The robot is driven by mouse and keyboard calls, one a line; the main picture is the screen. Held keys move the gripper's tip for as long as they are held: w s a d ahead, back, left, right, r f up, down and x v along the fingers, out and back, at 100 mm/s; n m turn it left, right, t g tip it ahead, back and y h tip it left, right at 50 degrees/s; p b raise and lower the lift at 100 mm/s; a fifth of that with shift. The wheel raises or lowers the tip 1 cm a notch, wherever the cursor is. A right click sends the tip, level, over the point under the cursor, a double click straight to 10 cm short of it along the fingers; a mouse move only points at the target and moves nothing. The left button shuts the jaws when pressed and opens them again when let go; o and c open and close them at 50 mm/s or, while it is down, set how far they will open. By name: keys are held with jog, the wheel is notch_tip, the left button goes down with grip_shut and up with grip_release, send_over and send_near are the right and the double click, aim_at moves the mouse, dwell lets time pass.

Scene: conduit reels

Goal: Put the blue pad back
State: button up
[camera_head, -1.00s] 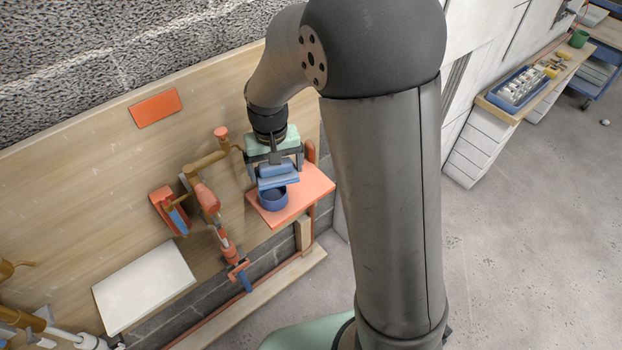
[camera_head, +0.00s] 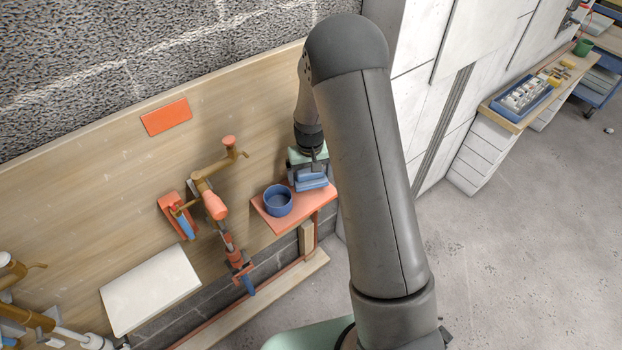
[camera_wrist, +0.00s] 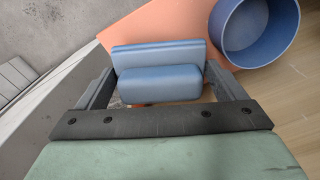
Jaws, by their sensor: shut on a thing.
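The blue pad (camera_wrist: 160,84) is a light-blue block with a thin raised plate along one side. My gripper (camera_head: 310,177) is shut on it, with one finger at each end of the pad in the wrist view. In the head view the pad (camera_head: 312,184) is just over or on the back right part of the orange shelf (camera_head: 296,208); I cannot tell whether it touches. The shelf also fills the background behind the pad in the wrist view (camera_wrist: 150,30). A dark-blue round cup (camera_head: 278,203) stands on the shelf, left of the pad; it is upper right in the wrist view (camera_wrist: 258,28).
Left of the shelf, an orange and brown crank fixture (camera_head: 215,205) sticks out from the wooden board (camera_head: 100,190). An orange holder with a blue part (camera_head: 178,215) is beside it. A white panel (camera_head: 150,290) lies lower left. The wall is close behind the shelf.

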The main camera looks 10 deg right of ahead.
aim_at(311, 180)
jog(key=shift+w+d+f, duration=0.15)
jog(key=shift+d+f, duration=0.05)
jog(key=shift+f, duration=0.05)
jog(key=shift+f+p, duration=0.45)
jog(key=shift+f, duration=1.15)
jog(key=shift+f, duration=0.15)
jog(key=o, duration=0.7)
